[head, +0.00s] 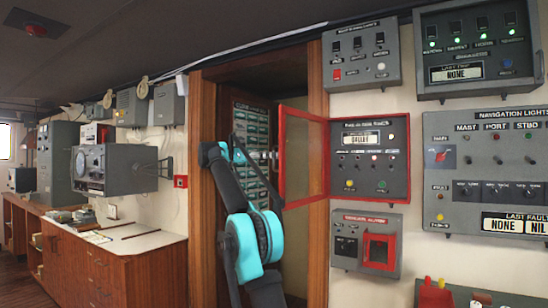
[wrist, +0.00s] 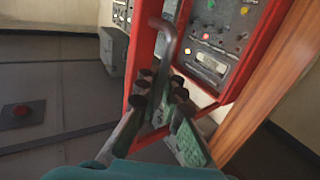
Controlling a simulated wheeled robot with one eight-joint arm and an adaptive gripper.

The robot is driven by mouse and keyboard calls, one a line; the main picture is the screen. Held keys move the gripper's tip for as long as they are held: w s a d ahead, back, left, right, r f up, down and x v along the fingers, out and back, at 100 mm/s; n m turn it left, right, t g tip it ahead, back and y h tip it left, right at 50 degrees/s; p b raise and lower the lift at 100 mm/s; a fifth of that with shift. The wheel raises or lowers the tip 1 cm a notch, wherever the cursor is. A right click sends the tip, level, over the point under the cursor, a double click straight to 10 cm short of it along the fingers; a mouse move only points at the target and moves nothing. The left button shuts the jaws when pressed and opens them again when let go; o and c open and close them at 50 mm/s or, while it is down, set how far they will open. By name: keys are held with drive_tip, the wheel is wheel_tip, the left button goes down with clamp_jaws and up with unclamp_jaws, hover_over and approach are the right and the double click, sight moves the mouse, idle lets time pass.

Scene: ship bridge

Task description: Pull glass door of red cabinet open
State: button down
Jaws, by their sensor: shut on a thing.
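The red cabinet (head: 368,159) is mounted on the wall and has a grey panel with lights and switches. Its red-framed glass door (head: 304,203) stands wide open, swung out from the left side of the cabinet. In the wrist view the red door frame (wrist: 142,50) runs beside the grey bar handle (wrist: 172,42). My gripper (wrist: 160,88) is shut on this handle near its lower end. In the head view my gripper (head: 268,156) is at the door's outer edge, partly hidden by my arm. The cabinet panel (wrist: 210,50) shows behind the door in the wrist view.
A wooden doorway (head: 318,100) stands behind my arm, left of the cabinet. A grey switch box (head: 362,55) hangs above the cabinet and a grey alarm box (head: 345,225) below it. A wooden counter (head: 135,250) lies at the left.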

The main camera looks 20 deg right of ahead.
drive_tip(key=shift+f, duration=0.15)
drive_tip(key=c, duration=1.6)
unclamp_jaws()
drive_tip(key=shift+w, duration=0.1)
drive_tip(key=shift+c, duration=0.2)
